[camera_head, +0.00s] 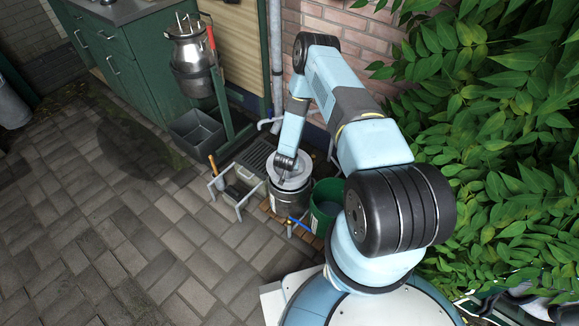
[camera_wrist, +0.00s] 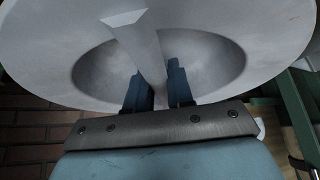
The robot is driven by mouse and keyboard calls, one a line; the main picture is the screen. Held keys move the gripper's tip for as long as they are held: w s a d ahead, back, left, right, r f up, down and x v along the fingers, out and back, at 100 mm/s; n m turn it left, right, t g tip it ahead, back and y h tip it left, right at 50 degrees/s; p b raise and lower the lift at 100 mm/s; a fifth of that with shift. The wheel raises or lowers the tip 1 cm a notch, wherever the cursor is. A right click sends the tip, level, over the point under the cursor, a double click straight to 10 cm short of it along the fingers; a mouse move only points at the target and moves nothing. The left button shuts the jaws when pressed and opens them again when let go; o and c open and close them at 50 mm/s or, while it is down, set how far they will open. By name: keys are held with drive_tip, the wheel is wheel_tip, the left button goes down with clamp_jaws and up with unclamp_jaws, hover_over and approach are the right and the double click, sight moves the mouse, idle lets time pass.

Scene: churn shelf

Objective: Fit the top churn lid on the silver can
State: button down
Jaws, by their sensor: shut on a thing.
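A grey, dished lid (camera_head: 290,172) with a flat bar handle is at the top of the silver can (camera_head: 289,197), near the middle of the head view. My gripper (camera_head: 285,165) reaches down to it from above. In the wrist view my gripper (camera_wrist: 160,85) has its two dark fingers on either side of the lid's handle (camera_wrist: 137,42), shut on it. The pale lid (camera_wrist: 60,55) fills the upper wrist view and hides the can there. The lid lies over the can's mouth; I cannot tell whether it touches the rim or sits level.
A green bucket (camera_head: 326,205) stands close at the can's right. A small rack (camera_head: 237,190) is to its left, with a grey bin (camera_head: 197,130) behind. A metal churn (camera_head: 190,62) hangs on a green stand. Leaves crowd the right; paving lies free at left.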

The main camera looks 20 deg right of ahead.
drive_tip(key=shift+f, duration=3.25)
idle(1.2)
drive_tip(key=c, duration=0.9)
unclamp_jaws()
drive_tip(key=v, duration=1.3)
drive_tip(key=shift+s+r, duration=0.2)
drive_tip(key=shift+r, duration=0.05)
